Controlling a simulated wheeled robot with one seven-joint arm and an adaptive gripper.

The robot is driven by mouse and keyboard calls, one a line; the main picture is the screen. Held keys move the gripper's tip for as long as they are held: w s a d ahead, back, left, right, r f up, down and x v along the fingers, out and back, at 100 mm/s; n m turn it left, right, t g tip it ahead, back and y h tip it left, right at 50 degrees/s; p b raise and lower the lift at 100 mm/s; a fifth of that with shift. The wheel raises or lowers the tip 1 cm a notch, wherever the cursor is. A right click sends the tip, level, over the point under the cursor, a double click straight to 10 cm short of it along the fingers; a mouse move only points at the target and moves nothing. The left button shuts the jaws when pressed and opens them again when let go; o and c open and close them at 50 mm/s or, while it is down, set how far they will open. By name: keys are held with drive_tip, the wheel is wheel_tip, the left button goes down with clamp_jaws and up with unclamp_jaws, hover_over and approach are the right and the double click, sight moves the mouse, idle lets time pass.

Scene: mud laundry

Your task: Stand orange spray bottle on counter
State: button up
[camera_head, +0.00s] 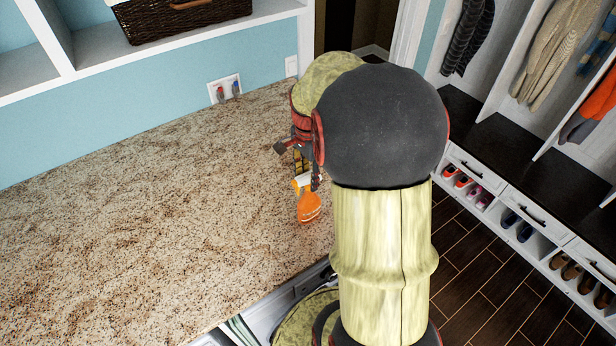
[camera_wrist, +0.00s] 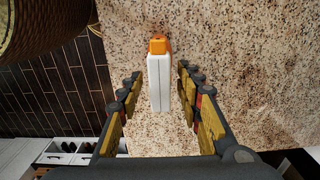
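The orange spray bottle (camera_head: 309,208) is near the counter's edge in the head view and looks upright on the granite counter (camera_head: 150,220). Its white spray head with an orange nozzle (camera_wrist: 159,78) shows from above in the wrist view; the body below is hidden there. My gripper (camera_wrist: 157,84) is open, with one finger on each side of the spray head and visible gaps on both sides. In the head view my gripper (camera_head: 304,168) is just above and behind the bottle, partly hidden by my arm.
The counter left of the bottle is clear. A wall outlet (camera_head: 225,88) and a shelf with a wicker basket (camera_head: 180,15) are at the back. To the right are a dark wood floor (camera_head: 480,260) and a bench with shoe cubbies (camera_head: 540,215).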

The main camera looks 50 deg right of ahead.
wheel_tip(320, 180, up, 12)
drive_tip(key=b, duration=0.1)
drive_tip(key=a+r+n+t+h, duration=0.1)
drive_tip(key=a+r+n+t, duration=0.25)
drive_tip(key=a+n, duration=1)
drive_tip(key=s+a+n+t, duration=0.1)
drive_tip(key=a+n, duration=0.3)
drive_tip(key=a, duration=0.4)
drive_tip(key=s+a+n+t+y, duration=0.1)
drive_tip(key=s+a+n, duration=0.3)
drive_tip(key=a, duration=0.4)
drive_tip(key=shift+s, duration=0.3)
drive_tip(key=shift+f, duration=0.2)
wheel_tip(320, 180, down, 25)
drive_tip(key=b, duration=2.5)
drive_tip(key=shift+r, duration=0.1)
